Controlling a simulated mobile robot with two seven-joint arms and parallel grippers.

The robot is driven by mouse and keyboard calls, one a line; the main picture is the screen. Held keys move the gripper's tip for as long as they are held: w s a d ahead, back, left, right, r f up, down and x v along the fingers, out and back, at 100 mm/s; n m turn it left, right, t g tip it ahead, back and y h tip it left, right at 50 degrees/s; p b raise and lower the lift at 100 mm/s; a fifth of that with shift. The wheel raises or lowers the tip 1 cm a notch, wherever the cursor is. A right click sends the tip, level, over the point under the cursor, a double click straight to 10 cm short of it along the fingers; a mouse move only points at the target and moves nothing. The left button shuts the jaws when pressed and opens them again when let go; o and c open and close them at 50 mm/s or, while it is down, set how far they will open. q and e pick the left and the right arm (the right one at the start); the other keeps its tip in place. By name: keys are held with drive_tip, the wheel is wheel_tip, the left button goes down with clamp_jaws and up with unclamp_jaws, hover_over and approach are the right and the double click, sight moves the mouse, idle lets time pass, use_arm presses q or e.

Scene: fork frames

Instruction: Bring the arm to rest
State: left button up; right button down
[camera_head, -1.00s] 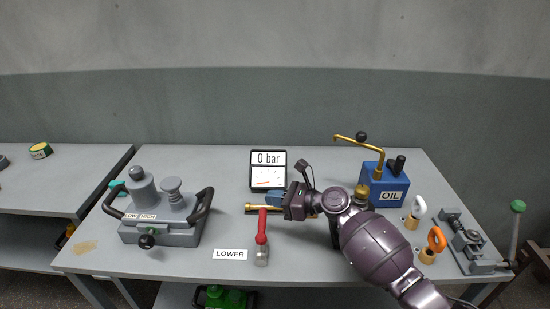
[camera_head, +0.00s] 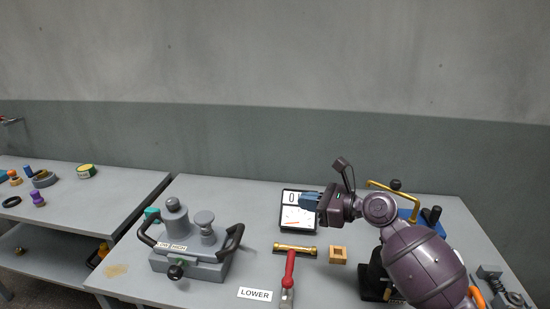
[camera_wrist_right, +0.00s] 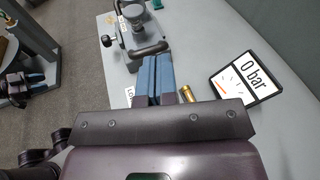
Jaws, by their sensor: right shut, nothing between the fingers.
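My right gripper (camera_head: 311,201) is in the air above the middle of the workbench, in front of the pressure gauge (camera_head: 297,222), whose face it partly covers. Its blue fingers (camera_wrist_right: 152,78) are shut together with nothing between them. My right arm comes in from the lower right of the head view. My left gripper shows in no head view.
On the workbench are a grey two-handled device (camera_head: 190,262), a brass cylinder (camera_head: 295,249), a red-handled tool (camera_head: 289,272), a wooden block (camera_head: 338,255), a "LOWER" label (camera_head: 255,294) and a blue oil box (camera_head: 428,224), partly behind my arm. A side table (camera_head: 90,205) holds small parts.

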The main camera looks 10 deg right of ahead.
drive_tip(key=s+d+f+n+t+h, duration=0.1)
drive_tip(key=d+f+n+t+h, duration=0.2)
drive_tip(key=n, duration=0.7)
drive_tip(key=d+f+n+t+h, duration=0.2)
drive_tip(key=d+n+t+h, duration=0.15)
drive_tip(key=n, duration=0.65)
drive_tip(key=s+d+f+n+h, duration=0.1)
drive_tip(key=s+f+n, duration=0.1)
drive_tip(key=s+f, duration=0.3)
drive_tip(key=s+d+f+n+h, duration=0.2)
drive_tip(key=s+f, duration=0.3)
drive_tip(key=s+d+f+n+h, duration=0.1)
drive_tip(key=s+f+n+h, duration=0.1)
drive_tip(key=s+f, duration=0.3)
drive_tip(key=shift+s+d+f+g, duration=0.1)
drive_tip(key=shift+s+d+g, duration=0.25)
drive_tip(key=shift+s, duration=0.15)
drive_tip(key=s+d+f+g+h, duration=0.1)
drive_tip(key=s+f, duration=0.3)
drive_tip(key=s, duration=0.2)
drive_tip(key=s+f+m+g, duration=0.1)
drive_tip(key=s+f+g, duration=0.1)
drive_tip(key=s+f, duration=0.2)
drive_tip(key=s, duration=0.3)
drive_tip(key=shift+s+d+f+h, duration=0.15)
drive_tip(key=shift+d+f+h, duration=0.15)
drive_tip(key=shift+d+h, duration=0.05)
